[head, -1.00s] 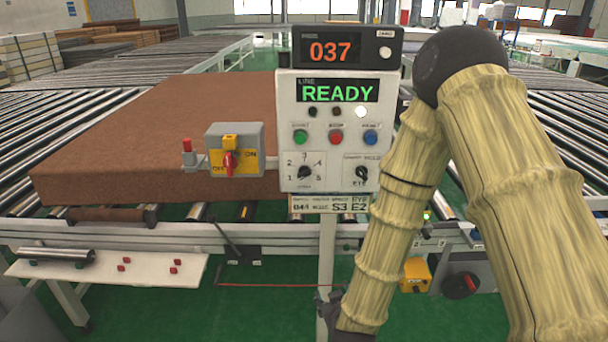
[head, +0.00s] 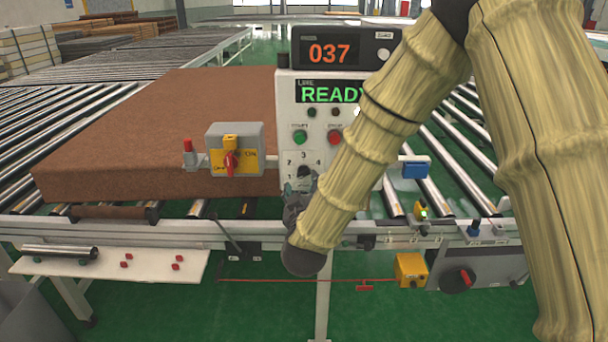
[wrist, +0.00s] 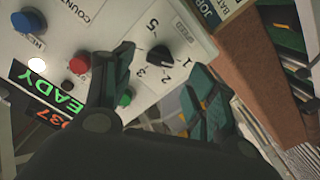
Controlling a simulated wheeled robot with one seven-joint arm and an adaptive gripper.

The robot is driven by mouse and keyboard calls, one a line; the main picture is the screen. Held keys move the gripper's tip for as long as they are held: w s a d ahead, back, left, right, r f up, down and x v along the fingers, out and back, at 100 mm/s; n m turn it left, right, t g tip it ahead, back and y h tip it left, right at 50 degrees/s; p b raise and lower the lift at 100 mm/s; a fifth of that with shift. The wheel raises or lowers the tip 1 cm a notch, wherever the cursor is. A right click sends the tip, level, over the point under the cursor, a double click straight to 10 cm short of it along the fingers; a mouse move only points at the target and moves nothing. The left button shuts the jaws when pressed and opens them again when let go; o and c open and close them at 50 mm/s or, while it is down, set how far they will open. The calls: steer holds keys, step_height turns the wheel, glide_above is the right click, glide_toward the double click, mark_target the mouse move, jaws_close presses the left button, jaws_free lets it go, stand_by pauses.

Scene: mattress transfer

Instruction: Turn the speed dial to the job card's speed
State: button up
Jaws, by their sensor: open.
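The speed dial (wrist: 160,57) is a black knob on the white panel (wrist: 70,25), ringed by numbers. Its pointer appears to be toward 1, but this is small. In the head view the dial's numbers 2, 3 and 4 show above my gripper (head: 300,187), which hides most of the knob. In the wrist view my gripper (wrist: 160,68) is open, its dark green fingers on either side of the dial. I cannot tell whether they touch it. Part of the job card (wrist: 207,10) shows at the wrist view's top edge; its speed is not readable there.
A green (head: 299,137) and a red button (head: 334,137) sit above the dial. A grey-yellow switch box (head: 234,150) with a red handle stands left of the panel. A brown mattress (head: 160,130) lies on rollers behind. The display (head: 330,94) reads READY, partly covered by my arm.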

mark_target(304, 176)
steer(key=shift+w+p, duration=0.6)
steer(key=shift+w, duration=2.2)
steer(key=c, duration=1)
